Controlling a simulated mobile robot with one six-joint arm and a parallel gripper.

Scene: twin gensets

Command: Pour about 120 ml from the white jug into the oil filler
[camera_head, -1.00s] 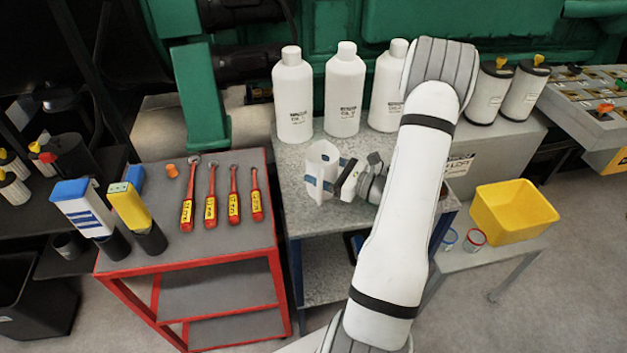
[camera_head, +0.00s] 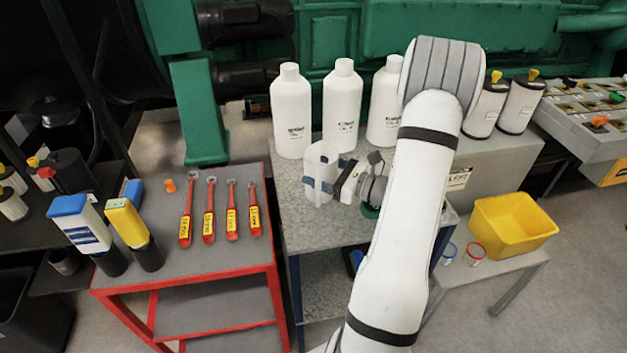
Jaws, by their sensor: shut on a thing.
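The white jug (camera_head: 321,158) is a pale, translucent vessel at the left part of the grey workbench (camera_head: 325,237). It looks about upright. My gripper (camera_head: 326,176) is shut on it, with blue finger pads against its sides. The jug appears just above the bench top; I cannot tell the exact gap. Its contents cannot be made out. My arm comes in from the lower right and hides part of the bench and the right-hand bottle. I cannot pick out the oil filler; green machinery (camera_head: 345,35) stands behind.
Several white bottles (camera_head: 343,105) stand along the bench's back. A red cart (camera_head: 215,262) with wrenches (camera_head: 232,210) is at left. A yellow bin (camera_head: 510,228) is at right. Lidded canisters (camera_head: 518,103) stand on a grey box. Bench space in front of the jug is clear.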

